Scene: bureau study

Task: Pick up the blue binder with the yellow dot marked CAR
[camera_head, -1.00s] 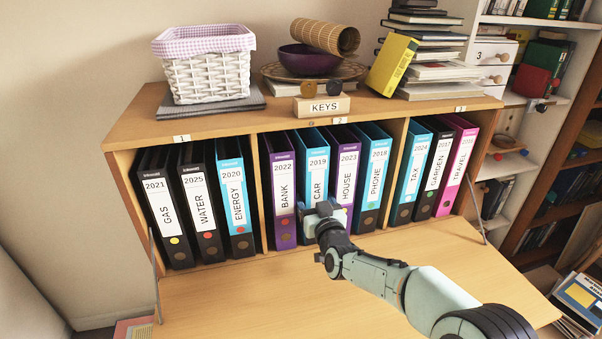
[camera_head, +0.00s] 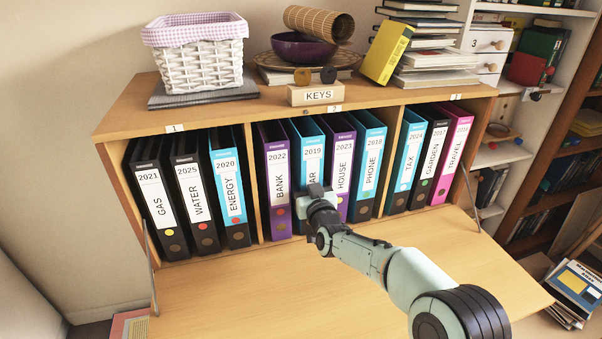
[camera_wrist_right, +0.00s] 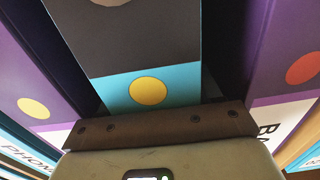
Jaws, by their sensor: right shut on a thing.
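The blue CAR binder (camera_head: 312,152), labelled 2019, stands upright in the middle compartment between the purple BANK binder (camera_head: 277,180) and the purple HOUSE binder (camera_head: 344,165). My right gripper (camera_head: 312,197) is at its lower front and hides part of its label and its dot in the head view. In the right wrist view, the yellow dot (camera_wrist_right: 148,92) shows on the blue spine just beyond my gripper, which is shut on this binder. The fingertips' contact is hidden. My left gripper is out of view.
The blue PHONE binder (camera_head: 369,165) stands right of HOUSE. Dividers (camera_head: 393,160) separate further binders on both sides. A white basket (camera_head: 197,62), a KEYS block (camera_head: 317,95) and stacked books (camera_head: 433,65) sit on top. The desk surface (camera_head: 240,290) in front is clear.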

